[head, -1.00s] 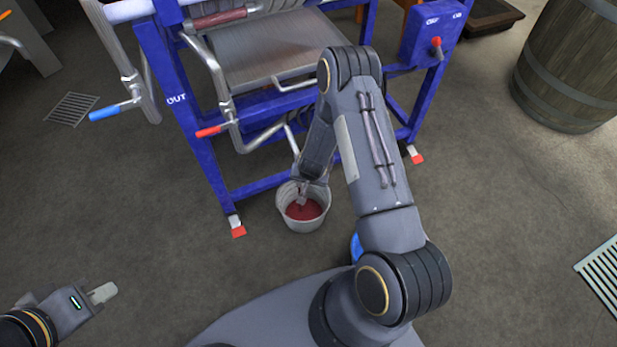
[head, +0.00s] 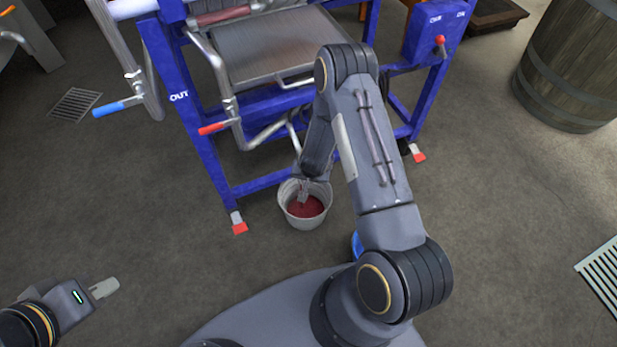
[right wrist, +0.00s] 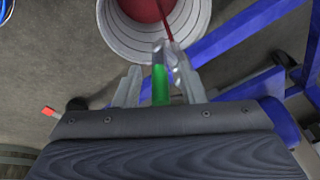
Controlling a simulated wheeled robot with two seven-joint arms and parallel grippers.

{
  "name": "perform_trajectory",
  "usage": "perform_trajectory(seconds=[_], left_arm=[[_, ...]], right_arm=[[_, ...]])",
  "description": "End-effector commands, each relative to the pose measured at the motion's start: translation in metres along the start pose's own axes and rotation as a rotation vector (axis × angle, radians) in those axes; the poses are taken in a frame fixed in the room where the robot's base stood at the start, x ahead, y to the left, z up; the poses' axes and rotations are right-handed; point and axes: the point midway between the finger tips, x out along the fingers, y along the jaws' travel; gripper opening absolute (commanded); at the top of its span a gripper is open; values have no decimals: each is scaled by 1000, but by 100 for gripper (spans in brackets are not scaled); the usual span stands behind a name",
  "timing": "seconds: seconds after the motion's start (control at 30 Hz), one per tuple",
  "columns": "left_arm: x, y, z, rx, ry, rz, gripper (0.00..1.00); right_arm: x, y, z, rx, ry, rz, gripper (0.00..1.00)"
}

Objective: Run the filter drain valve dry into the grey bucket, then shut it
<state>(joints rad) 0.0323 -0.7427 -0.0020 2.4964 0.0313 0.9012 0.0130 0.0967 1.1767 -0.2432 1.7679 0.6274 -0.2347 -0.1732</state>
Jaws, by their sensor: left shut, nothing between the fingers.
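The grey bucket (head: 301,221) stands on the floor by the blue filter frame, with red liquid (head: 305,207) in it. In the right wrist view the bucket (right wrist: 123,40) is at the top, and a thin red stream (right wrist: 165,22) runs down into it. The drain valve's green lever (right wrist: 160,86) lies between the fingers of my right gripper (right wrist: 159,74); they stand apart, with a gap beside the lever. The metal valve end (right wrist: 172,52) is just beyond. In the head view my right arm hides most of the valve. My left gripper (head: 106,287) is shut and empty at lower left.
The filter (head: 265,50) has a blue frame with red-tipped feet. A red handle (head: 213,128) and a blue handle (head: 108,109) stick out at its left. A wooden barrel (head: 570,75) stands at right. Floor grates lie at left (head: 74,104) and right (head: 603,272).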

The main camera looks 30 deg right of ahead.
Motion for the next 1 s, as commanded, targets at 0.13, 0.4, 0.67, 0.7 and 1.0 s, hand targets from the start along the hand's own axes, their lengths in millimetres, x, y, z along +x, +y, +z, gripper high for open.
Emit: perform_trajectory(seconds=[0.13,0.4,0.67,0.7,1.0], left_arm=[[-8,3,-4,0,0,0,0],[-19,9,-10,0,0,0,0],[-21,10,-11,0,0,0,0],[-21,10,-11,0,0,0,0],[-21,10,-10,0,0,0,0]], right_arm=[[-21,-1,-2,-1,2,-1,37],[-65,-1,-1,-1,2,-1,37],[-77,0,0,-1,1,0,37],[-76,0,0,-1,1,0,37],[-76,0,0,-1,1,0,37]])
